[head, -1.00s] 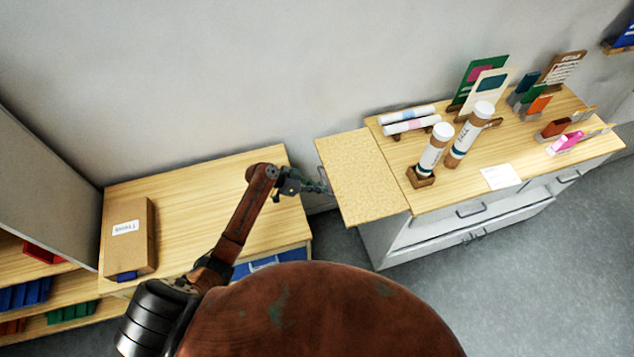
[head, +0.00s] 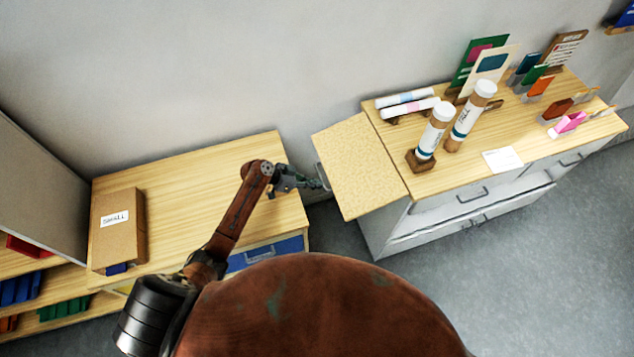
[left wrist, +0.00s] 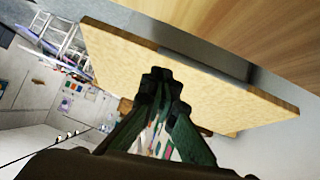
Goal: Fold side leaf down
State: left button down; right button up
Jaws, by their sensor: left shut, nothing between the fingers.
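The side leaf (head: 358,166) is a speckled, pale wood panel at the left end of the right-hand cabinet's top (head: 425,185). It stands out level, or nearly so, beside that top. My left gripper (head: 322,183) is at the leaf's left edge in the head view, shut and empty. In the left wrist view the shut fingers (left wrist: 162,80) overlap the leaf's broad face (left wrist: 190,78); I cannot tell whether they touch it. My right gripper is in neither view.
A left-hand table (head: 190,190) carries a cardboard box (head: 118,238). A narrow floor gap separates it from the right cabinet. Two upright tubes (head: 466,118) and two lying rolls (head: 408,110) stand on the cabinet top near the leaf. Grey floor (head: 520,270) is open in front.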

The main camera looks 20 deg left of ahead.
pick_arm(q)
notch_tip(320, 180, down, 2)
jog(key=shift+f+b, duration=0.1)
jog(key=shift+b, duration=0.45)
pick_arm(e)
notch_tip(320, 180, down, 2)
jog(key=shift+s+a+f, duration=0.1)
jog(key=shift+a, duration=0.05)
pick_arm(q)
jog(key=v, duration=1.2)
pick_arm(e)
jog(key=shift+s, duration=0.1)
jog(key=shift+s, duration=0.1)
